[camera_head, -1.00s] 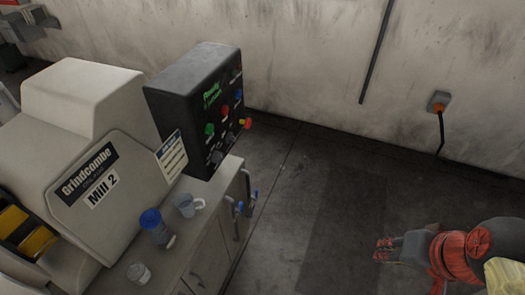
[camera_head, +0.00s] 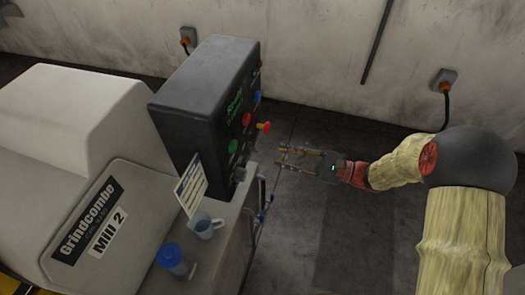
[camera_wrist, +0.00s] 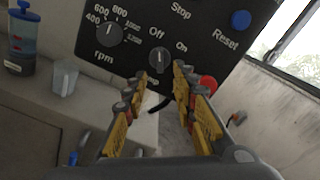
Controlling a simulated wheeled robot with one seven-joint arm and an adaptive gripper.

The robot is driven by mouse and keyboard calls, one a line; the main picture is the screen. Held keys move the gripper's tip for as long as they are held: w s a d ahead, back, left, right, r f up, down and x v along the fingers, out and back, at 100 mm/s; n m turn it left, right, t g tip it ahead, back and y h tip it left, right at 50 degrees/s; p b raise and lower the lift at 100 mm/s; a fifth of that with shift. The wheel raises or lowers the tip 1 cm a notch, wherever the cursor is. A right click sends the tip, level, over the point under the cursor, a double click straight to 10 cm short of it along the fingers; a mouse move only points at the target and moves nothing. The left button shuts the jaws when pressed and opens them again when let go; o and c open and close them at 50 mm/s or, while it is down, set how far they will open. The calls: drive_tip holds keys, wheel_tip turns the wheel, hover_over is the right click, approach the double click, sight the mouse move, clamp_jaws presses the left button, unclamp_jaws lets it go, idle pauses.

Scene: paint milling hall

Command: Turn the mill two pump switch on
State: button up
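The black control panel box (camera_head: 205,95) stands beside the white Grindcombe Mill 2 machine (camera_head: 75,165). In the wrist view the panel (camera_wrist: 210,38) shows a rotary switch (camera_wrist: 155,60) marked Off and On; its pointer is up, between the two labels or near Off, and I cannot tell exactly which. An rpm dial (camera_wrist: 110,33) is to its left and a blue Reset button (camera_wrist: 241,20) to its upper right. My gripper (camera_head: 284,158) is open and empty, to the right of the panel's face and apart from it. In the wrist view its fingers (camera_wrist: 159,75) frame the area just below the switch.
A red button (camera_wrist: 207,84) sticks out behind my right finger. A clear mug (camera_head: 206,226) and a blue-topped container (camera_head: 173,260) stand on the counter under the panel. Cabinet handles stick out below. The floor to the right is clear.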

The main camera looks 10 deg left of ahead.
sight(258, 150)
drive_tip(key=a, duration=0.5)
drive_tip(key=a+b, duration=0.1)
drive_tip(key=a, duration=0.1)
drive_tip(key=shift+w+a, duration=0.3)
drive_tip(key=shift+c, duration=0.2)
clamp_jaws()
